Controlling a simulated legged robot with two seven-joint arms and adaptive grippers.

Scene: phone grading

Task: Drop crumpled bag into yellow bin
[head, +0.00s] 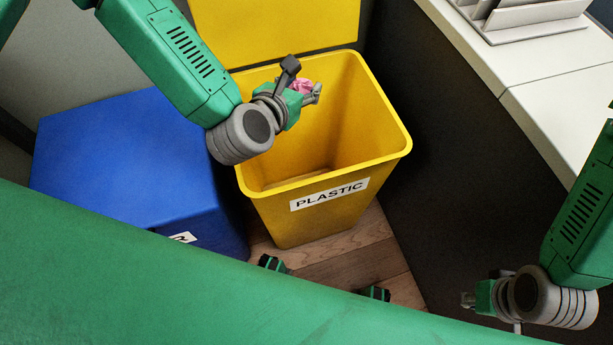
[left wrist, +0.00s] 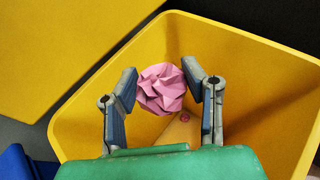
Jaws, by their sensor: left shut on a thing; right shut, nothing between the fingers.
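The pink crumpled bag (head: 302,86) is between the fingers of my left gripper (head: 314,94), over the opening of the yellow bin (head: 384,140) labelled PLASTIC. In the left wrist view the bag (left wrist: 161,88) sits between the two fingertips of the left gripper (left wrist: 165,86), with the yellow bin's walls (left wrist: 262,75) around and below it. The bin's lid is open at the back. My right gripper (head: 466,300) is shut and empty at the lower right, away from the bin.
A blue bin (head: 120,165) stands left of the yellow bin. A dark panel and white counter (head: 560,90) with a grey rack (head: 520,18) are at the right. A small pink item (left wrist: 208,115) and a pale patch show inside the yellow bin.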

